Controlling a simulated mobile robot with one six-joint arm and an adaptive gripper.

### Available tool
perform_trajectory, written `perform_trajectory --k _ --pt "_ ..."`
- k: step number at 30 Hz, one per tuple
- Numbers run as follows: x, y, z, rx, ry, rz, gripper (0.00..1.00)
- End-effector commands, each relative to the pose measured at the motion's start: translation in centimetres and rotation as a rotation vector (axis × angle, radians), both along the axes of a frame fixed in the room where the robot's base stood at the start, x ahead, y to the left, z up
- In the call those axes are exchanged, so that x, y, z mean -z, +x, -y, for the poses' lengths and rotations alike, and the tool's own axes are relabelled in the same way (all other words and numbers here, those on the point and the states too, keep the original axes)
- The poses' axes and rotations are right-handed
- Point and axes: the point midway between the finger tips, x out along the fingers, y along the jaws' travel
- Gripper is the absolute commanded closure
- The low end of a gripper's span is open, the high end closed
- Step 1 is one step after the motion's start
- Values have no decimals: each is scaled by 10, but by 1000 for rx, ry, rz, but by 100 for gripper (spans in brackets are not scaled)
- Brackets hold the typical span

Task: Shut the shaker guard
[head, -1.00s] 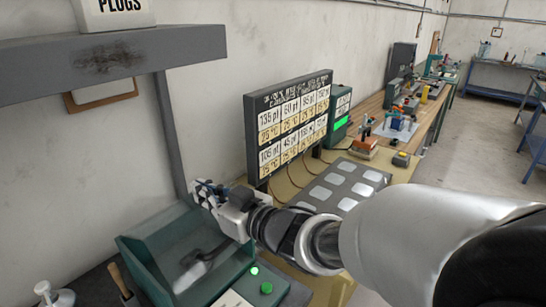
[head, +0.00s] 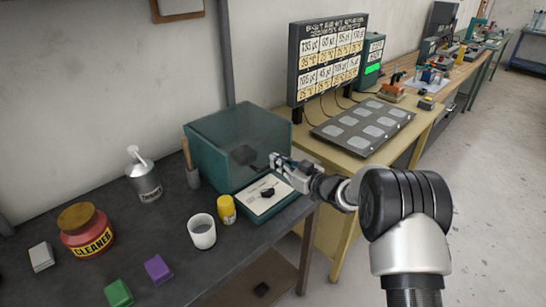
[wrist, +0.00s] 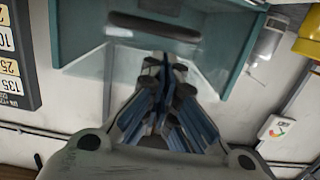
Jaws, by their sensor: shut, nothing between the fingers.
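The shaker (head: 208,167) is a teal box on the dark bench in the head view. Its tinted, see-through guard (head: 240,125) spans the top and front, with a dark shape dimly visible behind it. I cannot tell whether the guard's edge is fully seated. My gripper (head: 277,160) is shut and empty at the box's front right corner, close to the guard; contact is unclear. In the wrist view, the shut fingers (wrist: 163,72) point at the teal shaker (wrist: 85,35), with a dark bar (wrist: 155,27) across it.
A pale control plate with a black knob (head: 268,188) lies in front of the box. A yellow jar (head: 227,210), white cup (head: 202,232), spray bottle (head: 143,175) and red cleaner tub (head: 85,232) stand nearby. A display board (head: 328,58) rises behind, right.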

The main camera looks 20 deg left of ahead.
Motion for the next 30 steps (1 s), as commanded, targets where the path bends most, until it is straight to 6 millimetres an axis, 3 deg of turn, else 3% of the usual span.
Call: perform_trajectory --k 3,10,30 --pt "23 5 -1 0 1 0 100" --pt "43 9 -2 0 0 1 100" --pt "46 8 2 1 -1 1 100"
